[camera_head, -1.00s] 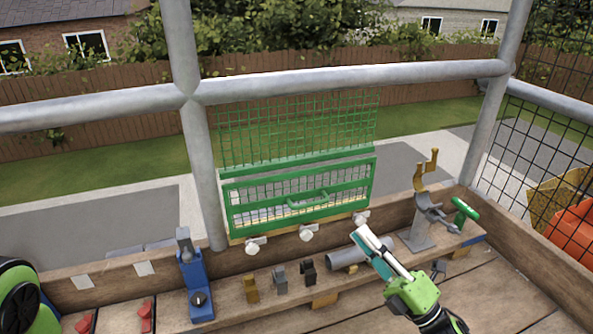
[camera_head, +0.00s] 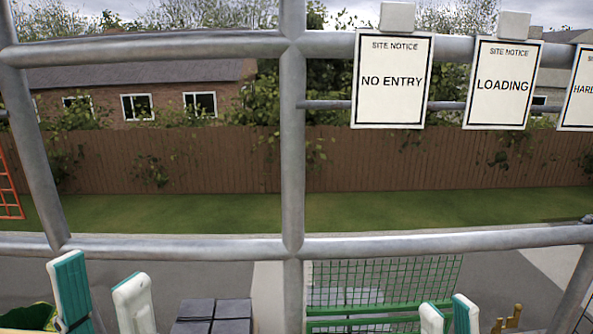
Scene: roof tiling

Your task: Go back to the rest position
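My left gripper (camera_head: 103,288) stands at the bottom left of the head view, fingers pointing up. Its two white and teal fingers are apart with nothing between them. My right gripper (camera_head: 448,308) stands at the bottom right of the centre, also fingers up. Its fingers are apart by a narrow gap and no object shows between them. The lower parts of both grippers are cut off by the bottom edge.
Grey scaffold rails (camera_head: 180,248) and an upright (camera_head: 292,150) cross the view. Dark grey slates (camera_head: 213,312) sit between the grippers. A green mesh guard (camera_head: 385,272) is behind the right gripper. Notice boards (camera_head: 393,80) hang at the upper right.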

